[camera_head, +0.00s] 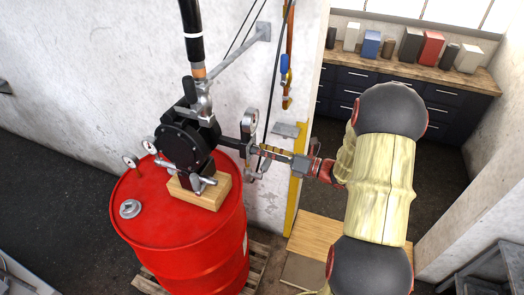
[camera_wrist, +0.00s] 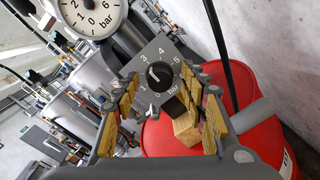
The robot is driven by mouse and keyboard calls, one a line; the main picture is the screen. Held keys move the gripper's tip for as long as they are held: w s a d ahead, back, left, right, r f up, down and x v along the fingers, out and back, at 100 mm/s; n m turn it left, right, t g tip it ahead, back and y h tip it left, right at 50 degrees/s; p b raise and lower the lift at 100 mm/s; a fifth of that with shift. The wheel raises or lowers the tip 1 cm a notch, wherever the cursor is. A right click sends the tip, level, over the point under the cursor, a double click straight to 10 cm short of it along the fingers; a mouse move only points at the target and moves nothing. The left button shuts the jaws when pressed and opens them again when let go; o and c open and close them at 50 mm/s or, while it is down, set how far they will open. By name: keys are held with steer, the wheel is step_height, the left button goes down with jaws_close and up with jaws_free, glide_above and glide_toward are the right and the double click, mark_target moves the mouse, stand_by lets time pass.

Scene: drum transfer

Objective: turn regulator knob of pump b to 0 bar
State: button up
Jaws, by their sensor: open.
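The regulator knob (camera_wrist: 160,74) is black and round, on a grey scale plate (camera_wrist: 150,52) marked 0 to 5 bar. Its white pointer mark looks turned up and left, near the 2; the exact reading is unclear. My gripper (camera_wrist: 166,88) is open, its yellow-padded fingers on either side of the knob with gaps between. In the head view my gripper (camera_head: 268,154) reaches left to the regulator beside the black pump (camera_head: 185,138) on the red drum (camera_head: 190,245). The knob is hidden there. No label identifying pump b is readable.
A round gauge (camera_wrist: 92,14) sits close by at upper left in the wrist view; its needle reading is unclear. A dark hose (camera_wrist: 217,50) passes at right. A white wall (camera_head: 100,60) stands behind the drum, and a workbench (camera_head: 420,75) at back right.

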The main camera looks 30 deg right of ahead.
steer(key=shift+w+a, duration=0.1)
steer(key=shift+w, duration=0.05)
steer(key=shift+c, duration=0.8)
jaws_close()
